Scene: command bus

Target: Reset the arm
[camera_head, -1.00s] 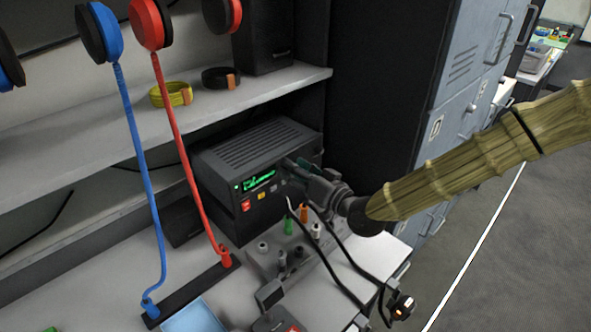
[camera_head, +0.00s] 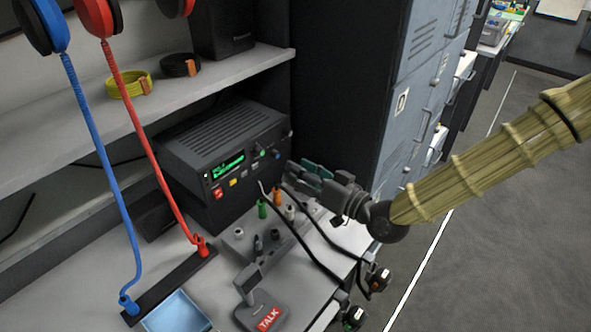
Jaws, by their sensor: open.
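My arm, in a tan ribbed sleeve, reaches in from the right edge of the head view. My gripper (camera_head: 305,174) is open and empty. It is in front of the right side of the black radio unit (camera_head: 223,160), near its knobs, and looks apart from it. The radio has a lit green display and red and yellow buttons. The exact gap in depth between the fingers and the radio cannot be told.
Below the gripper, a grey panel (camera_head: 238,243) holds green, orange and white plugs with black cables. A TALK microphone (camera_head: 262,312) and a blue tray (camera_head: 176,314) are at the desk front. Red and blue cords hang left. Grey lockers (camera_head: 408,110) stand behind; floor at right is clear.

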